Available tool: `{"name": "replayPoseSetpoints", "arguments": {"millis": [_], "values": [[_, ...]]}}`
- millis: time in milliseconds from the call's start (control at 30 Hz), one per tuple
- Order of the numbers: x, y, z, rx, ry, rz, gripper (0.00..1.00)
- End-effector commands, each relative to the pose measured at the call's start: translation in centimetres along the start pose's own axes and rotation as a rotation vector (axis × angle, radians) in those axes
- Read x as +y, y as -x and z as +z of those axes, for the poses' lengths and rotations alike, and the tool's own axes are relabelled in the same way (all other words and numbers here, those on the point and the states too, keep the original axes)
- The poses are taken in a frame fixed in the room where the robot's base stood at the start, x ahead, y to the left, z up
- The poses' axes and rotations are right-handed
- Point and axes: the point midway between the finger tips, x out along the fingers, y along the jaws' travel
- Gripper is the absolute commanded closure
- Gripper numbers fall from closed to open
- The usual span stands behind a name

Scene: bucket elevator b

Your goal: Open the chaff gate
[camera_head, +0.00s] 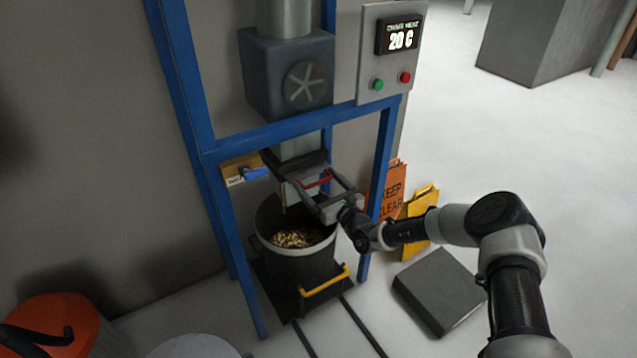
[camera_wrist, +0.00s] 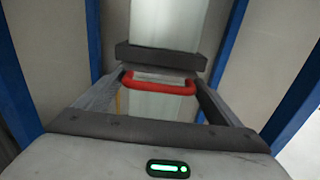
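The gate on the grey chute is a dark frame (camera_head: 283,163) with a red handle (camera_head: 318,183). In the wrist view the dark frame (camera_wrist: 160,56) crosses the pale chute, and the red handle (camera_wrist: 160,89) sticks out toward me. My gripper (camera_head: 305,184) reaches the gate from the right, with its fingers spread wide. In the wrist view my gripper (camera_wrist: 160,80) has one finger on each side of the red handle. The finger ends are close to the handle's two ends; I cannot tell whether they touch it. The gate's inside is hidden.
A dark bucket (camera_head: 303,265) holding grain stands under the chute inside a blue frame (camera_head: 222,150). A control box (camera_head: 389,60) reads "20 C". A blue lever (camera_head: 255,174) sits left of the gate. Orange and yellow signs (camera_head: 420,212) and a grey block (camera_head: 440,290) stand right.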

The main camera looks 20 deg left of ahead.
Motion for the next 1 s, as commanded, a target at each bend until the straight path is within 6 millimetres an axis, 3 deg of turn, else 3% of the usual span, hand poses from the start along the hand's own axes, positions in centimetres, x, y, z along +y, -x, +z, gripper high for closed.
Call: {"name": "replayPoseSetpoints", "arguments": {"millis": [167, 500, 633, 900, 933, 1000], "values": [[-0.3, 1.4, 0.4, 0.003, 0.001, -0.004, 0.52], [-0.3, 8.9, 0.2, 0.005, 0.0, -0.005, 0.52], [-0.3, 9.8, 0.0, 0.003, 0.002, -0.006, 0.52], [-0.4, 9.8, -0.1, 0.001, 0.002, -0.008, 0.52], [-0.4, 9.8, -0.1, 0.001, 0.002, -0.008, 0.08], [-0.4, 9.8, -0.1, 0.0, 0.002, -0.007, 0.05]]}}
